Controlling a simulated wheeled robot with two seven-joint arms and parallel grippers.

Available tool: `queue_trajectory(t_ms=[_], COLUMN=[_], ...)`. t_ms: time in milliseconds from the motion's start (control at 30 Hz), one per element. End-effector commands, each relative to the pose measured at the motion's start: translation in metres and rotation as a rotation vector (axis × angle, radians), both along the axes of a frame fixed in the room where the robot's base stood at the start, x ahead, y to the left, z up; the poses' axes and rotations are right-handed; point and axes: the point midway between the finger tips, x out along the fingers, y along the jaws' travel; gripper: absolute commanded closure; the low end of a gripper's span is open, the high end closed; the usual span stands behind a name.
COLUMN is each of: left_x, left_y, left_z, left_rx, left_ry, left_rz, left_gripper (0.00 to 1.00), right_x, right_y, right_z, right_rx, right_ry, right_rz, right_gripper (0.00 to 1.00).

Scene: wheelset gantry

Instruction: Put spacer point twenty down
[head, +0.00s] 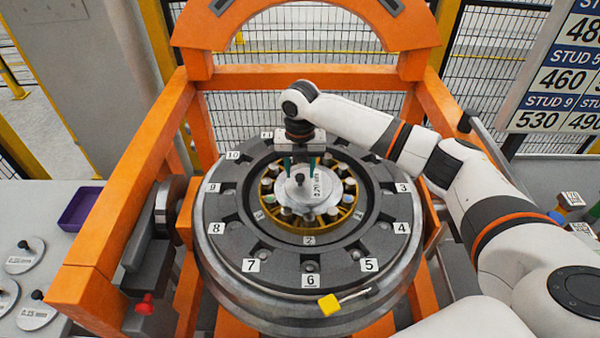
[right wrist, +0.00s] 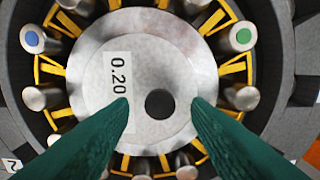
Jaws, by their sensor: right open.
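The spacer point twenty (head: 318,190) is a pale grey disc with a black knob and a white label. It lies flat over the middle of the yellow roller ring (head: 336,220) at the centre of the wheel. In the right wrist view the spacer (right wrist: 180,60) shows its label 0.20 and the dark round knob top (right wrist: 159,103). My right gripper (head: 300,168) is above the spacer, pointing down. Its green fingers are open, one on each side of the knob, with a gap visible on both sides. My left gripper is not in view.
The dark wheel ring (head: 225,205) carries numbered labels. A yellow-handled tool (head: 329,304) lies on its front rim. An orange gantry frame (head: 115,190) surrounds the wheel. Several other knobbed discs (head: 25,257) and a purple tray (head: 79,208) are on the left table.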

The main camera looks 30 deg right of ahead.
Motion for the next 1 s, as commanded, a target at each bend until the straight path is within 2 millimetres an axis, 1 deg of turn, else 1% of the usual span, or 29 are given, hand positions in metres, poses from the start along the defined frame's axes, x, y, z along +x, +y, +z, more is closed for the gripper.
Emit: queue_trajectory(t_ms=[33,300,400,500,667,1000], left_x=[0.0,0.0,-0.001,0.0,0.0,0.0], left_y=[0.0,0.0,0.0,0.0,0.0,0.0], left_z=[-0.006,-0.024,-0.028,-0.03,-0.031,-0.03], left_rx=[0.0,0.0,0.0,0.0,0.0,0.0], left_ry=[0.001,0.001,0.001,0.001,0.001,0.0], left_rz=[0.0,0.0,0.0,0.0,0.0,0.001], left_gripper=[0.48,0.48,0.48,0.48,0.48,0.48], right_x=[0.001,0.001,0.0,0.001,0.0,0.0], right_y=[0.0,0.0,0.0,0.0,0.0,0.0], right_z=[0.007,0.066,0.083,0.095,0.105,0.105], right_rx=[0.001,0.002,0.002,0.0,0.0,0.0], right_ry=[-0.006,-0.005,-0.003,-0.001,0.0,0.001], right_rz=[0.001,0.0,0.001,0.001,0.001,0.0], right_gripper=[0.56,0.56,0.56,0.56,0.56,0.56])
